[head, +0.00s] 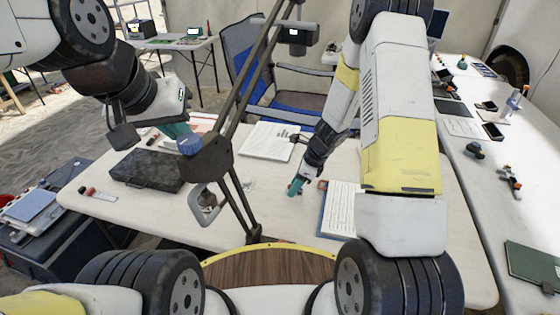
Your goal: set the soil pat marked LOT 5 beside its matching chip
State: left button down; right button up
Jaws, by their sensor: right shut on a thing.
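My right gripper (296,187) reaches down over the middle of the white table, its teal fingertips low near the tabletop. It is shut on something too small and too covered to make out. My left gripper (180,135) is above the left part of the table, near the dark case; its teal fingertips are partly behind the lamp arm, and whether it is open or shut is unclear. No LOT 5 marking can be read, and I cannot pick out the soil pat or its matching chip for sure.
A dark case (148,171) lies on the left of the white table (150,215). A magnifier (193,205) and its lamp arm (240,100) stand across the middle. Printed sheets (268,141) lie behind my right gripper, and a blue-edged clipboard (341,208) lies to its right.

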send_over(282, 183)
jog(key=d, duration=0.2)
jog(key=shift+s+a+f, duration=0.15)
jog(key=shift+a+f, duration=0.05)
jog(key=shift+f, duration=1.95)
jog(key=shift+f, duration=0.2)
jog(key=o, duration=1.3)
jog(key=shift+r, duration=0.1)
